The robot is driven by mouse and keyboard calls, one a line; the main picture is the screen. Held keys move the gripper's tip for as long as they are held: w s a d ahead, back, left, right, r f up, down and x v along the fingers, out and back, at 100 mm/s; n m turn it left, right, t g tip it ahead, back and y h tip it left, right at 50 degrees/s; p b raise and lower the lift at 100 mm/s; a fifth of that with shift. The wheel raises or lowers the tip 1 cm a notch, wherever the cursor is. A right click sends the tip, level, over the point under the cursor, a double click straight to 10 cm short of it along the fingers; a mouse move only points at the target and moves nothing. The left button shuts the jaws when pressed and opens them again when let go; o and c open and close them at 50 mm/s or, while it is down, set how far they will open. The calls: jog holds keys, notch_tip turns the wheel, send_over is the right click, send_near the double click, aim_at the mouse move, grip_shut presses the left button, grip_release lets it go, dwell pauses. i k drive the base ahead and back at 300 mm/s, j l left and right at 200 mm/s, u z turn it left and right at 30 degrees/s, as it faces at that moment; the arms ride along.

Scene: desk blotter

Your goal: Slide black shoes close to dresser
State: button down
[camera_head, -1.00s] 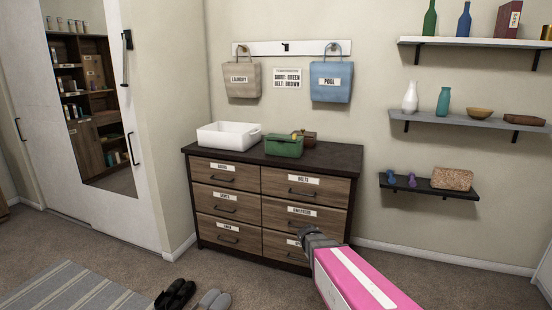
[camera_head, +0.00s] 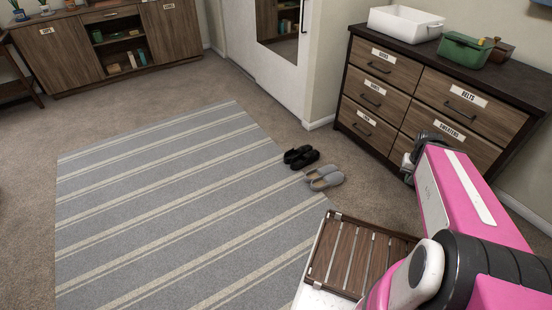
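The pair of black shoes (camera_head: 301,158) sits at the right edge of the striped rug, side by side. The wooden dresser (camera_head: 395,100) with a dark top stands to their right, with bare carpet between it and the shoes. My gripper (camera_head: 412,163) is at the end of my pink arm, in front of the dresser's lower drawers and to the right of the shoes, apart from them. It is small and partly hidden by my arm, so its fingers do not show clearly.
Grey shoes (camera_head: 325,178) lie just in front of the black shoes. The striped rug (camera_head: 170,190) covers the middle floor. A slatted wooden piece (camera_head: 352,255) is at the lower right. A white bin (camera_head: 405,24) and green box (camera_head: 463,49) stand on the dresser. A low cabinet (camera_head: 62,55) is at the back left.

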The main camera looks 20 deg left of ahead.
aim_at(305, 156)
jog(key=u, duration=1)
